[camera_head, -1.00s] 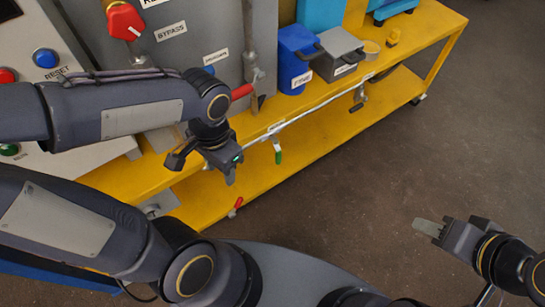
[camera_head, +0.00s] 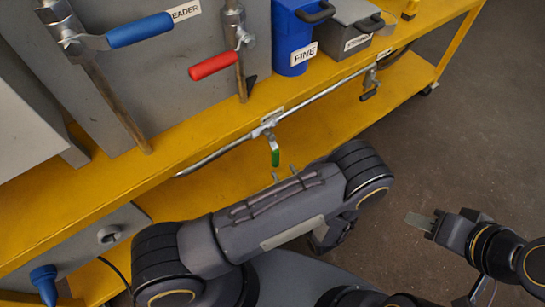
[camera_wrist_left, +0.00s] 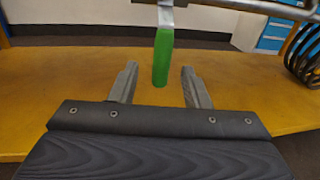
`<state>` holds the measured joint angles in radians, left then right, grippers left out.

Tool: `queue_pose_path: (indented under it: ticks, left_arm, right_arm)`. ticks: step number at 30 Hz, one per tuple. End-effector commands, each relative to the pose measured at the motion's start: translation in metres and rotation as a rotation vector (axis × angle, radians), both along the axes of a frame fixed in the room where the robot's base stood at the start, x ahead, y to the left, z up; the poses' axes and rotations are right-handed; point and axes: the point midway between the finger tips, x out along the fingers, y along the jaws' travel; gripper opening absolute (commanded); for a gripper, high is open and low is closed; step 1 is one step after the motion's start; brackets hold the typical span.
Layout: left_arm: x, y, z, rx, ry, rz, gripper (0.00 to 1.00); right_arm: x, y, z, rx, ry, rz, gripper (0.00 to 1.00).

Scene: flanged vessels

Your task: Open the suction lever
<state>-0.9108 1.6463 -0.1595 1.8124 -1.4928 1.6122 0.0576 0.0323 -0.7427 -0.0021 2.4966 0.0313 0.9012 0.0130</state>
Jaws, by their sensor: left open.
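A lever with a green handle (camera_head: 275,156) hangs down from the thin pipe along the yellow bench's front. The small label by it is unreadable in the head view. In the left wrist view the green handle (camera_wrist_left: 162,58) hangs upright just beyond and between my left fingertips. My left gripper (camera_wrist_left: 158,82) is open, with nothing held. In the head view only the tips of my left gripper (camera_head: 284,173) show above my arm, just below the handle; the rest is hidden. My right gripper (camera_head: 421,223) is at the lower right, away from the bench; its finger gap is unclear.
A blue lever (camera_head: 140,29) and a red lever (camera_head: 213,66) sit on upright pipes at the grey panel. A black-handled lever (camera_head: 370,93) hangs further right on the same pipe. A blue FINE box (camera_head: 293,38) stands on the bench (camera_head: 215,120). Floor at right is clear.

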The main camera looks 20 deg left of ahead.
Motion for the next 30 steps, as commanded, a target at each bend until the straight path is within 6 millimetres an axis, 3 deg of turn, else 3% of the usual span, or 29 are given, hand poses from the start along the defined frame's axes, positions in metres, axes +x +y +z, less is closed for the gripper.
queue_pose_path:
  ticks: [4,16,28,30]
  left_arm:
    - [0.007,0.003,-0.007,0.02,-0.003,-0.029,0.43]
    - [0.051,0.042,-0.007,0.016,-0.002,-0.025,0.43]
    - [0.058,0.048,-0.006,0.016,0.0,-0.027,0.43]
    - [0.058,0.048,-0.006,0.016,0.0,-0.027,0.34]
  right_arm:
    - [0.0,0.0,-0.004,0.0,0.0,0.0,0.36]
    - [0.0,0.0,-0.012,0.0,0.0,0.0,0.36]
    - [0.0,0.0,-0.013,0.0,0.0,0.0,0.36]
    - [0.0,0.0,-0.013,0.0,0.0,0.0,0.36]
